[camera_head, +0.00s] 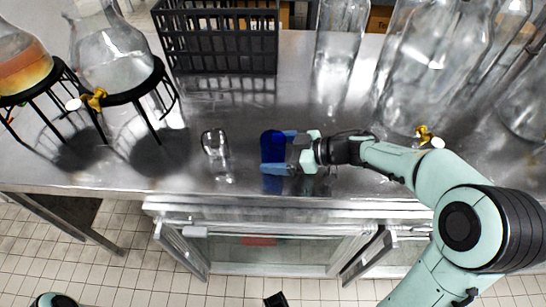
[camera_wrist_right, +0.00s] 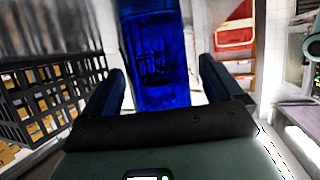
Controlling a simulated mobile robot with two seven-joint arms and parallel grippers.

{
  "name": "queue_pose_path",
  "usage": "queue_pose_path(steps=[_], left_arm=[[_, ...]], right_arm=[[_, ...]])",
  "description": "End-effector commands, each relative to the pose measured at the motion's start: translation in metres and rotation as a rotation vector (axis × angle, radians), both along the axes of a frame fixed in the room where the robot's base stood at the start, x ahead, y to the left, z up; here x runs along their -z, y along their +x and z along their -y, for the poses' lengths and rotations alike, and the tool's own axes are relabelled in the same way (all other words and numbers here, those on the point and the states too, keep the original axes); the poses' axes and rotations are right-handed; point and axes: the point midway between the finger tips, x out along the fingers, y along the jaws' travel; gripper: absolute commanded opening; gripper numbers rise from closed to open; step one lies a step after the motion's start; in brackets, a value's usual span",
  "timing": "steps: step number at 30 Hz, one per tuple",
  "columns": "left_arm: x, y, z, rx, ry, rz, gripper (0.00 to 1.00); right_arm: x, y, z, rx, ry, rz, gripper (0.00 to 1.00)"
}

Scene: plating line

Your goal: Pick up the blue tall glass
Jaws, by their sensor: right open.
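The blue tall glass (camera_head: 272,146) stands near the front edge of the metal counter. In the right wrist view the glass (camera_wrist_right: 155,55) fills the upper middle, between the two fingers. My right gripper (camera_head: 280,152) comes in from the right, open, with one finger on the far side of the glass and one on the near side. In the wrist view the gripper (camera_wrist_right: 165,85) shows a gap between each finger and the glass.
A small clear glass (camera_head: 215,143) stands to the left. A black basket (camera_head: 218,40) is at the back. Dispensers on black stands (camera_head: 130,95) are at the left. Large clear glass vessels (camera_head: 430,70) fill the back right. The counter's front edge (camera_head: 110,191) is close.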

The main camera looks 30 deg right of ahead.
Motion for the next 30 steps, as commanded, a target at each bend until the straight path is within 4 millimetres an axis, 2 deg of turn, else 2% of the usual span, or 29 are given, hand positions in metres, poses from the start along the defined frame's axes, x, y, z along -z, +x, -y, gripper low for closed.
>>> queue_pose_path(steps=[3,11,13,17,18,26,30], left_arm=[[0.003,0.001,0.000,0.000,0.000,0.003,0.43],[0.002,0.001,0.000,-0.001,0.001,0.005,0.43],[0.002,0.001,0.000,-0.001,0.001,0.005,0.43],[0.002,0.001,0.000,-0.001,0.001,0.005,0.43],[0.002,0.001,0.000,-0.001,0.001,0.005,0.43],[0.002,0.001,0.000,-0.001,0.001,0.005,0.43],[-0.004,0.001,0.000,0.001,0.000,0.001,0.43]], right_arm=[[0.006,0.008,-0.008,-0.001,0.000,-0.002,0.93],[0.006,0.010,-0.010,0.000,0.001,-0.001,0.93],[0.006,0.010,-0.010,0.000,0.000,-0.001,0.77],[0.006,0.010,-0.010,0.000,0.000,-0.001,0.34],[0.006,0.010,-0.010,0.000,0.000,-0.001,0.30],[0.004,0.010,-0.010,0.000,-0.001,0.001,0.30],[-0.012,0.011,-0.010,0.000,-0.001,0.004,0.30]])
